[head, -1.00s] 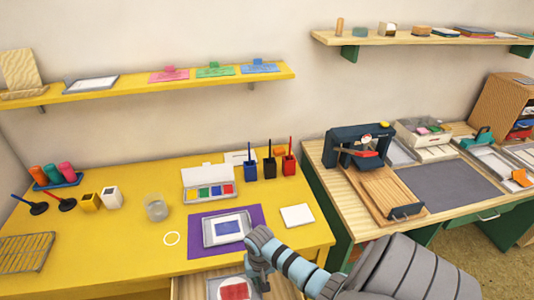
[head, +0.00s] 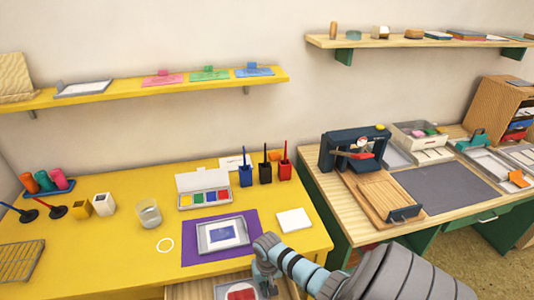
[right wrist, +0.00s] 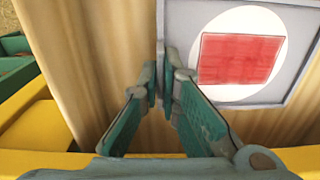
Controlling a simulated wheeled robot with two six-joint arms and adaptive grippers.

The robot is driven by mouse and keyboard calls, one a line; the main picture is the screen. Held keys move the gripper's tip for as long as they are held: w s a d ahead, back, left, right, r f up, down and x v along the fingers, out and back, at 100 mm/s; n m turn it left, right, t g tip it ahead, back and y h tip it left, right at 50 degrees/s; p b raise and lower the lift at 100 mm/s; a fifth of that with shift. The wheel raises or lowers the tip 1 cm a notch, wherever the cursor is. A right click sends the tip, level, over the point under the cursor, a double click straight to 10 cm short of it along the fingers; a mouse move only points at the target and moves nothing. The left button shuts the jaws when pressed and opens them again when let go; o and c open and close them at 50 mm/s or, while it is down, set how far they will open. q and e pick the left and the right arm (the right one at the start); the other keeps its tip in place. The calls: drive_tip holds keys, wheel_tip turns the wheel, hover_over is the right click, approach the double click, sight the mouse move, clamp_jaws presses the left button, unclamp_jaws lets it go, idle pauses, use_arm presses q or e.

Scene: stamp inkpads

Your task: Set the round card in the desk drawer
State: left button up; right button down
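The round card (head: 242,291) is white with a red rectangle on it and lies in a square grey tray (head: 218,290). In the right wrist view the card (right wrist: 285,55) and its tray (right wrist: 168,20) fill the upper right. The desk drawer (head: 185,290) is open at the front of the yellow desk, and the tray is over or inside it; I cannot tell whether it touches the bottom. My right gripper (head: 264,284) is at the tray's edge. In the right wrist view its fingers (right wrist: 160,85) close on the tray's rim. My left gripper is out of view.
On the yellow desk (head: 90,255) a purple mat (head: 190,250) bears another grey tray with a blue rectangle. A white pad (head: 294,220), paint box (head: 203,198), glass (head: 149,213) and inkwells stand around it. A wooden desk with a press (head: 352,150) is to the right.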

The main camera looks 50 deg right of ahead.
drive_tip(key=shift+f, duration=0.15)
drive_tip(key=c, duration=1.8)
unclamp_jaws()
wheel_tip(320, 180, up, 13)
drive_tip(key=p, duration=0.5)
